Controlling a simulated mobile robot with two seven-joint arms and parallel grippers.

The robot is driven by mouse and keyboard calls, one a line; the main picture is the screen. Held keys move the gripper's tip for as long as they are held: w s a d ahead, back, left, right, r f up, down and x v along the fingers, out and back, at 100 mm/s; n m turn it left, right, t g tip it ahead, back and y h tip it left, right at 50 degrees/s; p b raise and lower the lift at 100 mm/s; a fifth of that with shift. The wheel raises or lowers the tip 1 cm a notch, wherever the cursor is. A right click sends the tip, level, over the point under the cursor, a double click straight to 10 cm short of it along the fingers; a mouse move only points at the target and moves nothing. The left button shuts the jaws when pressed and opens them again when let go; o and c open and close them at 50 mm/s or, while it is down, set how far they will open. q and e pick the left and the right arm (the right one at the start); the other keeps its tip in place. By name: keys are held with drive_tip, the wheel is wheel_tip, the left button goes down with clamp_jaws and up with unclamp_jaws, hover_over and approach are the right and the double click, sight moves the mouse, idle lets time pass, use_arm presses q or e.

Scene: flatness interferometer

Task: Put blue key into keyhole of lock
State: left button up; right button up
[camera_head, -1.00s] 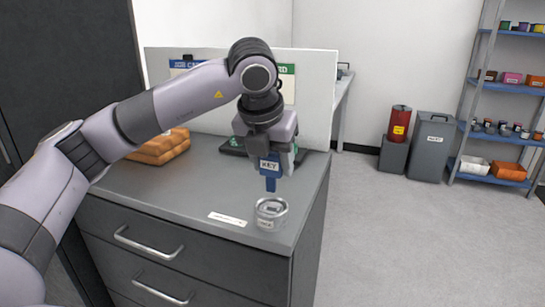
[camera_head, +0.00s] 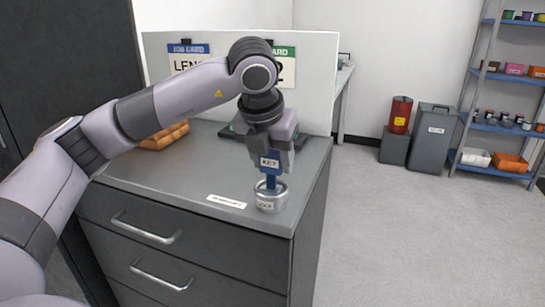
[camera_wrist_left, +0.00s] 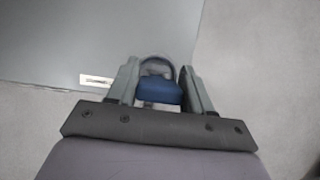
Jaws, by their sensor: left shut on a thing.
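My right gripper is not in view.
A white label strip (camera_head: 227,201) lies left of the lock on the grey cabinet top (camera_head: 200,165). An orange stack (camera_head: 166,136) and a dark tray lie further back. A white panel with job cards (camera_head: 320,75) stands behind. Bins and a shelf are far right.

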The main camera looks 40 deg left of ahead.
use_arm(q)
drive_tip(key=shift+f+b, duration=1.1)
drive_tip(key=shift+f, duration=0.2)
idle(0.4)
drive_tip(key=o, duration=1.1)
drive_tip(key=v, duration=0.7)
drive_tip(key=shift+r, duration=0.1)
drive_tip(key=shift+p, duration=0.35)
